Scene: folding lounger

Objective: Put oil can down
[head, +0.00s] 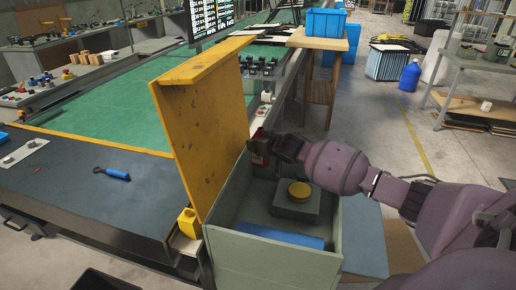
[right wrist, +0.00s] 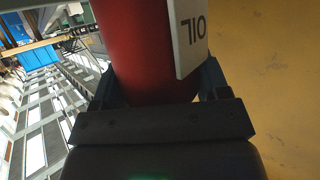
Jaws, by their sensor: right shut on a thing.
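The red oil can (head: 259,160) shows in the head view at the far-left corner of the grey-green box (head: 272,262), close to the raised yellow lid (head: 205,115). My right gripper (head: 278,148) is shut on it. In the right wrist view the oil can (right wrist: 140,50) stands between the fingers of my right gripper (right wrist: 158,88), with a white label reading OIL. The can's base is hidden, so I cannot tell whether it touches anything below. My left gripper is not in view.
Inside the box are a grey block with a yellow round top (head: 299,190) and a blue object (head: 280,237). A dark workbench (head: 85,195) with a blue-handled tool (head: 115,174) lies left. A small yellow container (head: 188,223) sits beside the box. Open floor lies behind right.

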